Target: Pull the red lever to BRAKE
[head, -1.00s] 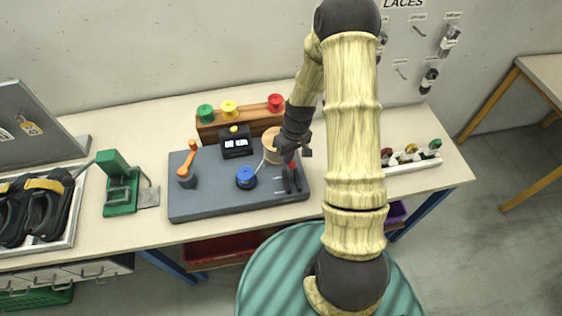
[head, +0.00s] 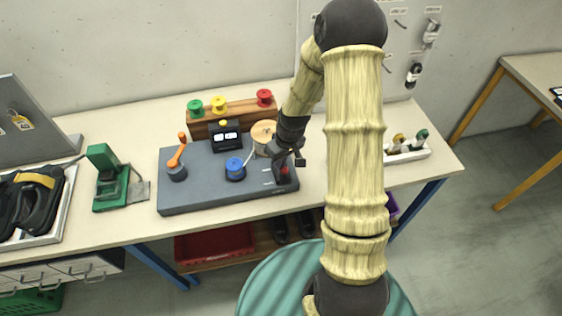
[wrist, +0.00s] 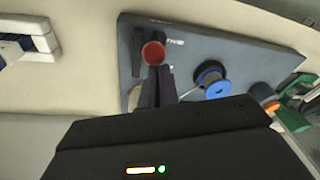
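The red lever (head: 284,170) stands at the right end of the grey board, partly hidden by my gripper in the head view. In the wrist view its round red knob (wrist: 153,53) shows just beyond the fingertips. My gripper (wrist: 158,70) has its two dark fingers close together, pointing at the knob. I cannot tell whether they touch it. In the head view my gripper (head: 286,160) hangs right above the lever. The lever's stem is hidden, and the label beside it is too small to read.
A rack with green, yellow and red spools stands behind. A white tray (head: 408,156) lies to the right.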

